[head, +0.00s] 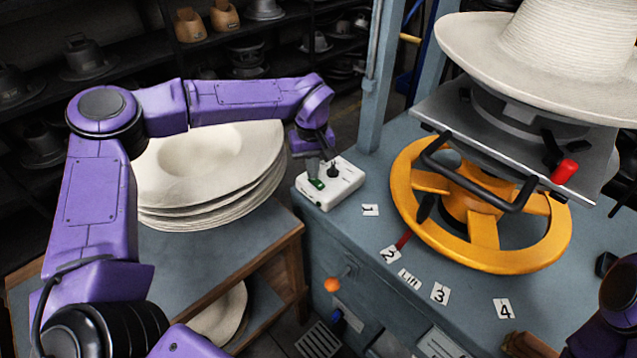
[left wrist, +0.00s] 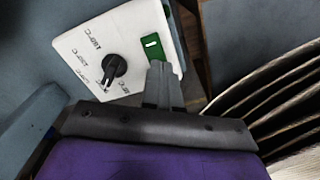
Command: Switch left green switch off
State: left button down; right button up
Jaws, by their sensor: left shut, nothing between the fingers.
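A white control box (head: 341,182) sits on the corner of the blue-grey bench and carries a green switch (head: 316,184) and a black knob. In the left wrist view the green switch (left wrist: 152,46) has a white mark, and the black knob (left wrist: 114,67) is left of it, with temperature markings around it. My left gripper (head: 318,176) is shut and empty, its fingertips right at the green switch. In the left wrist view the tips (left wrist: 159,65) cover the switch's lower part; I cannot tell whether they touch it. The switch's on or off position is unclear. My right gripper is out of view.
A stack of pale hat blanks (head: 215,205) lies on the side table, beneath my left arm. A yellow handwheel (head: 410,225) and a press plate bearing a white hat (head: 545,50) stand right of the box. Numbered labels (head: 440,293) lie along the bench front.

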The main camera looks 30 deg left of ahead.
pick_arm(q)
jog(key=shift+f, duration=0.7)
jog(key=shift+r, duration=0.1)
notch_tip(320, 180, up, 2)
jog(key=shift+p, duration=1.15)
notch_tip(320, 180, up, 5)
jog(key=p, duration=0.5)
jog(key=shift+p, duration=0.35)
